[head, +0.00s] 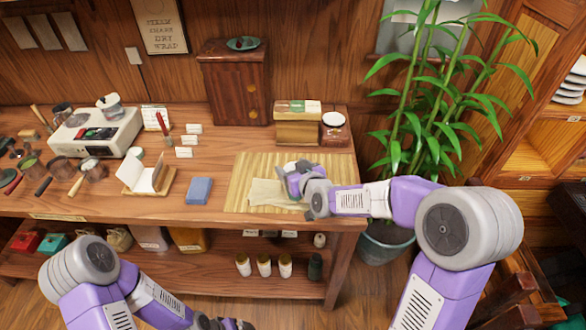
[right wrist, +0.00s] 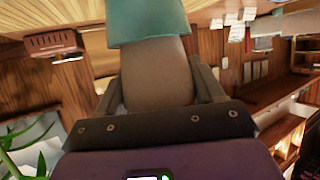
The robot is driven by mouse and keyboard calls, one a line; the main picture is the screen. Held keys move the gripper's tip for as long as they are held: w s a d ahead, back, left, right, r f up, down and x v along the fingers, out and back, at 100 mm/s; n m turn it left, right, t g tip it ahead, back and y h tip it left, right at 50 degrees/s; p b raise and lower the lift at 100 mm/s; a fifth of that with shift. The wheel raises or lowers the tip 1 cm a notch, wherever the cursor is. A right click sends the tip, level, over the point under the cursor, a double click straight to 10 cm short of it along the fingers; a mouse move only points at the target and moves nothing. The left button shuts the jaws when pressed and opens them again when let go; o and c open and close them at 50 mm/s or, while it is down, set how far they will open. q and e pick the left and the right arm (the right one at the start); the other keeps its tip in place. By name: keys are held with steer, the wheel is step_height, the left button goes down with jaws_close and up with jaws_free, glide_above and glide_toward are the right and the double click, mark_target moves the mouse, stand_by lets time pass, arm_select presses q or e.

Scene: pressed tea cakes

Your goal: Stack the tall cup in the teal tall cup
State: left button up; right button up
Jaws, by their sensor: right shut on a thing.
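My right gripper (head: 291,182) is low over the mat at the right of the table. In the right wrist view, its fingers (right wrist: 154,92) are shut on a grey-brown tall cup (right wrist: 155,75). The teal tall cup (right wrist: 147,22) covers the far end of the held cup, and its edge is a little wider than that cup. It looks to be around that end, but I cannot see inside it. In the head view my gripper hides both cups. My left gripper (head: 225,323) is at the bottom edge, partly cut off, and its fingers are unclear.
A striped bamboo mat (head: 245,173) and a pale cloth (head: 268,194) lie under my right gripper. Boxes (head: 297,123) stand behind the mat. A plant (head: 425,110) stands right of the table.

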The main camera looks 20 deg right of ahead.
steer(key=shift+f+b, duration=0.45)
steer(key=shift+f, duration=0.1)
steer(key=o, duration=1.1)
steer(key=shift+r, duration=0.1)
steer(key=shift+r+p, duration=0.45)
steer(key=shift+p, duration=0.15)
steer(key=shift+r+p, duration=0.4)
steer(key=v, duration=0.6)
steer(key=p+v, duration=0.1)
steer(key=v, duration=0.4)
steer(key=shift+s+f, duration=0.1)
steer(key=shift+s, duration=0.35)
